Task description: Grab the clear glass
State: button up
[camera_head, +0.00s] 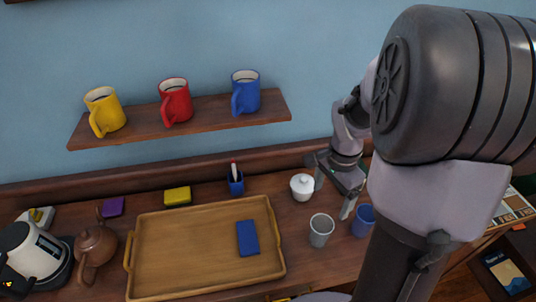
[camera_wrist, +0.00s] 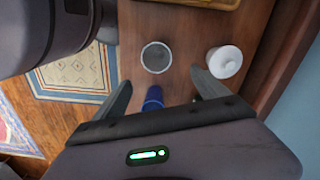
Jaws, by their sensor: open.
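The clear glass (camera_head: 321,231) looks greyish and stands upright on the wooden counter, just right of the tray. It also shows in the wrist view (camera_wrist: 156,57), seen from above, beyond the fingertips and roughly centred between them. My gripper (camera_head: 333,196) is open and empty above the counter, its fingers pointing down. In the wrist view, my gripper (camera_wrist: 160,80) has its two fingers spread wide. No finger appears to touch the glass.
A white lidded pot (camera_head: 302,188) stands behind the glass, and a blue cup (camera_head: 363,220) stands to its right, partly hidden by my arm. A wooden tray (camera_head: 160,236) holds a blue block (camera_head: 248,238). A shelf (camera_head: 142,128) with mugs hangs above.

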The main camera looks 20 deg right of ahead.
aim_at(319, 234)
jog(key=f+b, duration=0.2)
jog(key=f, duration=0.4)
jog(key=f+b, duration=0.3)
jog(key=f, duration=0.3)
jog(key=a+f+b, duration=0.1)
jog(key=f+b, duration=0.2)
jog(key=f, duration=0.2)
jog(key=shift+s+f, duration=0.35)
jog(key=shift+f, duration=0.05)
jog(key=shift+r, duration=0.15)
jog(key=c, duration=1.7)
jog(key=shift+o, duration=0.2)
jog(key=shift+r, duration=0.15)
